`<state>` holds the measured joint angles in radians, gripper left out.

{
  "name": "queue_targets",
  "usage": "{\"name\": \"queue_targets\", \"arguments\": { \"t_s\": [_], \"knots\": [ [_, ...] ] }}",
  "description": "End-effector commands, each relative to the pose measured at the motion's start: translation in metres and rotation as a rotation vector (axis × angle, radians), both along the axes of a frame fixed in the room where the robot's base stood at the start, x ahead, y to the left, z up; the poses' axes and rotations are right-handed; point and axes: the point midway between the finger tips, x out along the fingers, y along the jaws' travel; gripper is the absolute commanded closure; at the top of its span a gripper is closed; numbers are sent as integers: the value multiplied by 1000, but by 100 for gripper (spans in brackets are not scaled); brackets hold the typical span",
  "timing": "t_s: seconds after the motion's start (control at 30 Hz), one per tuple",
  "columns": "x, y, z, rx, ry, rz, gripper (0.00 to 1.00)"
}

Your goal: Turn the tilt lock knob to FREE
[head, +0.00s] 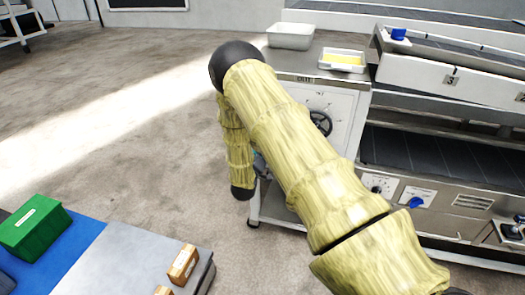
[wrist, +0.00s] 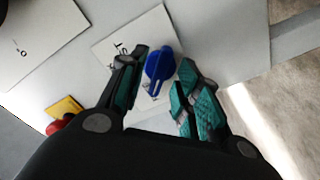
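In the wrist view a blue knob (wrist: 160,64) with a raised grip bar sits on a white label plate (wrist: 118,37) fixed to a light grey panel. The plate's lettering is partly covered, so I cannot read the knob's setting. My gripper (wrist: 163,60) is open, with one teal-padded finger on each side of the knob. I cannot tell whether either finger touches it. In the head view my arm hides most of my gripper and this knob.
A yellow label (wrist: 65,107) and a red button (wrist: 58,125) are left of my gripper. The head view shows a black handwheel (head: 321,123), another blue knob (head: 415,202) on the lower front, and a green box (head: 34,228) at left. Floor left of the machine is clear.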

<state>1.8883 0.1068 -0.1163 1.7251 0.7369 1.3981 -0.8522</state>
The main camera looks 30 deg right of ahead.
Motion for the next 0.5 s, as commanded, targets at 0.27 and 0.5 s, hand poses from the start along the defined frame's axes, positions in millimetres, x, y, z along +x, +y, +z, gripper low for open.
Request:
{"name": "queue_targets", "arguments": {
  "t_s": [0.27, 0.5],
  "knots": [
    [-31, 37, -1, 0, 3, 2, 67],
    [-57, 67, -1, 0, 2, 3, 67]
  ]
}}
